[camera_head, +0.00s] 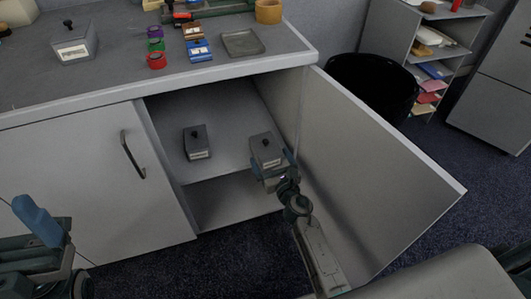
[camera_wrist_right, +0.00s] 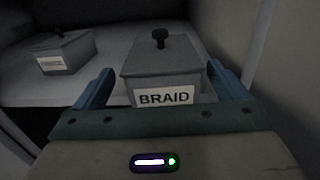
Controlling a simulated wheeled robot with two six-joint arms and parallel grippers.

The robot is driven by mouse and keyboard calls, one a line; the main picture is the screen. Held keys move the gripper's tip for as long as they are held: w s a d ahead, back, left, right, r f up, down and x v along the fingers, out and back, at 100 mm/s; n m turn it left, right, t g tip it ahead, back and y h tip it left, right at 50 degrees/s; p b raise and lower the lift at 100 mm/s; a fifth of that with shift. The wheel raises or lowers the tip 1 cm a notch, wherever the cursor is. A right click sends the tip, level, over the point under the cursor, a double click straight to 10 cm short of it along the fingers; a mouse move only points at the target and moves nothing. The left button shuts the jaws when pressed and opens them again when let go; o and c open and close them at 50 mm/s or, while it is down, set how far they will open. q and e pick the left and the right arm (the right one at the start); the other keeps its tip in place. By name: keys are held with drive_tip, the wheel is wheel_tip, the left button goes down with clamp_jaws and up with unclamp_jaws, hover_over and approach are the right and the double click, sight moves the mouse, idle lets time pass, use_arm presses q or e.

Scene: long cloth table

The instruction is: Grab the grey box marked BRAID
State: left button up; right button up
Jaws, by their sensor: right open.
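The grey box marked BRAID (camera_wrist_right: 163,69) has a dark knob on its lid and a white label facing me in the right wrist view. It stands upright on the cabinet shelf, and in the head view it is the right-hand box (camera_head: 266,148). My right gripper (camera_wrist_right: 160,88) is open, with one blue finger on each side of the box. In the head view the right gripper (camera_head: 272,172) is at the front of that box. My left gripper (camera_head: 38,222) shows partly at the lower left of the head view; its fingertips are not clear.
A second grey knobbed box (camera_head: 196,142) stands left on the shelf. A third (camera_head: 74,44) is on the counter (camera_head: 110,75). The open cabinet door (camera_head: 385,165) stands close right of my right arm. A black bin (camera_head: 372,88) is behind the door.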

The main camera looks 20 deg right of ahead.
sight(266, 147)
drive_tip(key=w, duration=0.5)
drive_tip(key=c, duration=1.2)
